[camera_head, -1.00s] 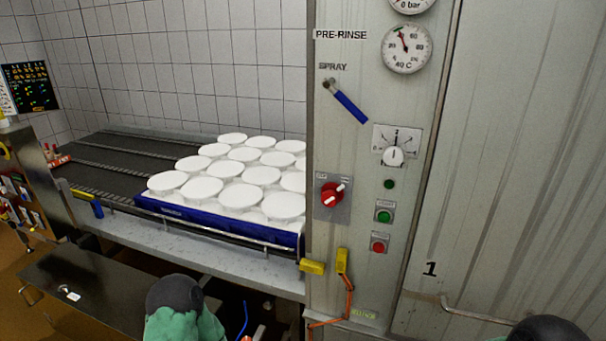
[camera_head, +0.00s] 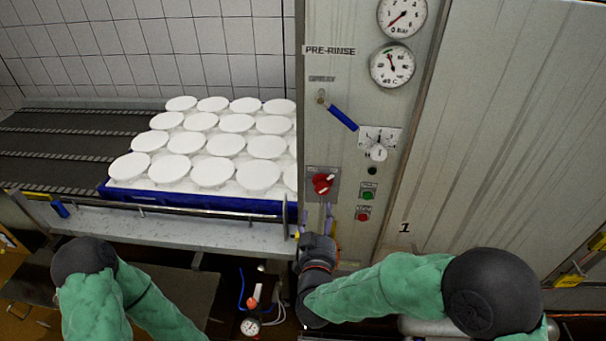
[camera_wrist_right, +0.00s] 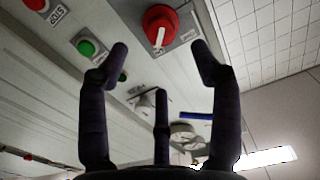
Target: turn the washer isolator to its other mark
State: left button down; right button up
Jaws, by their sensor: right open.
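The washer isolator is a red rotary knob (camera_head: 323,183) with a white stripe, on a grey plate on the washer's panel. Its stripe slants up to the right in the head view. The plate's marks are too small to read. In the right wrist view the knob (camera_wrist_right: 160,28) lies ahead of the fingers, near the top edge. My right gripper (camera_head: 314,213) is just below the knob, fingers up, open and empty; its spread fingers (camera_wrist_right: 160,62) show apart from the knob. My left arm shows at lower left, but its gripper is out of view.
Green (camera_head: 368,193) and red (camera_head: 363,215) push buttons sit right of the knob. A blue-handled spray lever (camera_head: 340,115) and a dial (camera_head: 378,150) are above. A blue tray (camera_head: 200,201) of white moulds stands left on the conveyor (camera_head: 60,150).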

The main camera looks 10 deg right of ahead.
aim_at(322, 189)
jog(key=x, duration=1)
jog(key=shift+w+d+r, duration=0.1)
jog(key=shift+w+r, duration=0.3)
jog(key=shift+r, duration=0.1)
jog(key=c, duration=1.1)
